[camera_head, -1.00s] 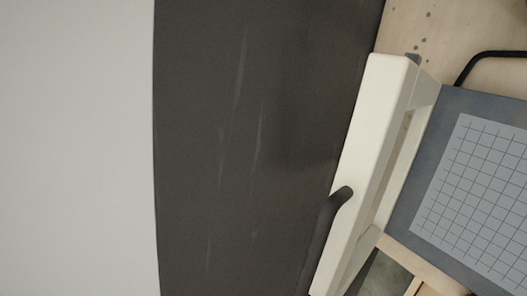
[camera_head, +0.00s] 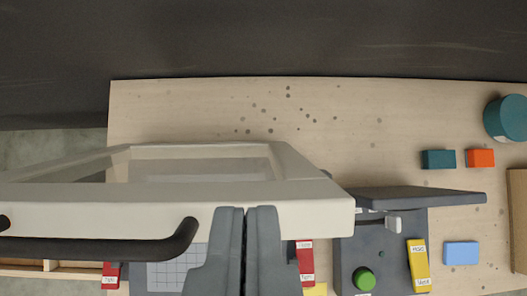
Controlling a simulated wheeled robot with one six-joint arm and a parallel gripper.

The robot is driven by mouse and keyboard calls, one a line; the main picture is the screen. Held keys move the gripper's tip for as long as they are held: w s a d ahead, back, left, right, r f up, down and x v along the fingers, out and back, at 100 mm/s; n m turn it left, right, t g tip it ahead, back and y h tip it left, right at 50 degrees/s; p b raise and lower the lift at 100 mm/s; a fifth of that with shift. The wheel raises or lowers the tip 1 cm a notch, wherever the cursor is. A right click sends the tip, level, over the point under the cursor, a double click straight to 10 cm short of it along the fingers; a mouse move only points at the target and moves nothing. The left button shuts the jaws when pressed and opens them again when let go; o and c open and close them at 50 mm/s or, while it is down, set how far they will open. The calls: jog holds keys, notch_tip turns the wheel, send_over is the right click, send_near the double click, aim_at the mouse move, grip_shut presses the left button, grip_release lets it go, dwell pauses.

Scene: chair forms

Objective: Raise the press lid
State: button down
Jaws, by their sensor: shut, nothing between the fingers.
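The press lid appears to be the cream frame (camera_head: 140,218) with an open window, across the left and middle of the view. Its front bar is close to the camera and seems raised above the table, though its exact angle is unclear. A dark bent handle (camera_head: 110,245) is on the bar's front. The gridded bed (camera_head: 170,276) shows partly below the bar. My gripper (camera_head: 245,212) is shut and empty, at the bottom middle. Its tips overlap the front bar in the picture, right of the handle's bent end; I cannot tell if they touch it.
On the right stand a dark box with a green knob (camera_head: 364,278) and a dark flat plate (camera_head: 420,198) above it. Teal (camera_head: 438,159), orange (camera_head: 480,157) and blue (camera_head: 461,253) blocks and a teal cylinder (camera_head: 507,118) lie beyond. The wooden tabletop (camera_head: 200,115) behind the frame is clear.

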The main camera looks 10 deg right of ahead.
aim_at(250, 196)
jog(key=shift+w+a+f, duration=0.1)
jog(key=shift+w+f, duration=0.1)
jog(key=shift+f, duration=1.35)
jog(key=shift+w+a+f, duration=0.1)
jog(key=shift+w+f, duration=0.1)
jog(key=shift+f, duration=1.3)
jog(key=shift+w+f, duration=0.2)
jog(key=shift+f, duration=1.35)
jog(key=shift+s, duration=0.1)
jog(key=shift+s+d+f, duration=0.1)
jog(key=shift+s+d, duration=0.2)
jog(key=shift+s, duration=0.45)
jog(key=s+d+f+t, duration=0.1)
jog(key=s+d+f, duration=0.1)
jog(key=s+f, duration=0.3)
jog(key=s+d+f+t+y, duration=0.1)
jog(key=s+d+f+t, duration=0.1)
jog(key=s+f, duration=0.4)
jog(key=s+d+f+t+y, duration=0.1)
jog(key=s+d+f, duration=0.3)
jog(key=s, duration=1)
jog(key=shift+f+t, duration=0.65)
jog(key=shift+t, duration=0.05)
